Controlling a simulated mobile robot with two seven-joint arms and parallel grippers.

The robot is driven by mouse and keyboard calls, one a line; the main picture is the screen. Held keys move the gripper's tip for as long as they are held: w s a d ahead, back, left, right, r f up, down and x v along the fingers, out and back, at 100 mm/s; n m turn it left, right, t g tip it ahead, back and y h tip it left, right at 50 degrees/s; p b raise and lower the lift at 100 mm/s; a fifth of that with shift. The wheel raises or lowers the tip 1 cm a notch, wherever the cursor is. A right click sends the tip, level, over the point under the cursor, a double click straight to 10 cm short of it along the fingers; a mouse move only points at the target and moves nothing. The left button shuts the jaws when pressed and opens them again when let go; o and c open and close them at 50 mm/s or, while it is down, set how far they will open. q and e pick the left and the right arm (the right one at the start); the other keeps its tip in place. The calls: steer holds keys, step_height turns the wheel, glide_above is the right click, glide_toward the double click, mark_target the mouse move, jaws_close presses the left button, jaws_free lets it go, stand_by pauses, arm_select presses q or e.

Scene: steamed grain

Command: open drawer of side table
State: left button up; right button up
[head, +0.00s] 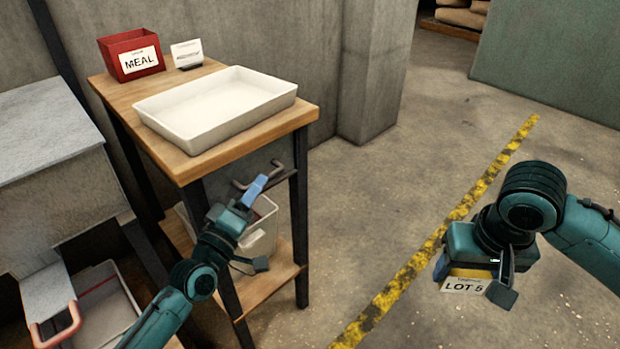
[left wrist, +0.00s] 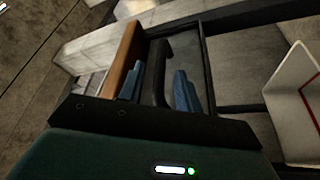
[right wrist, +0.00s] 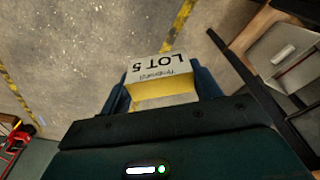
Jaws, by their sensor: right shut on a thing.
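The side table (head: 192,168) has a wooden top, dark legs and a lower shelf. Under its top is a grey drawer front with a bar handle (head: 245,180); the drawer looks shut. My left gripper (head: 258,226) is open in front of the table, close to the handle. In the left wrist view the dark handle (left wrist: 157,65) shows between the two blue fingertips, with gaps on both sides; whether it is within their reach in depth I cannot tell. My right gripper (head: 472,277) is shut on a yellow block with a white "LOT 5" label (head: 464,287), held over the floor.
A white tray (head: 270,98), a red "MEAL" box (head: 120,44) and a small white card (head: 187,53) stand on the table. A pale bin (head: 262,232) sits on the lower shelf. A grey metal machine (head: 50,165) stands left. The floor right of the table is clear.

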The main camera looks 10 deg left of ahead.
arm_select(q)
steer(key=shift+x, duration=1.6)
jaws_close()
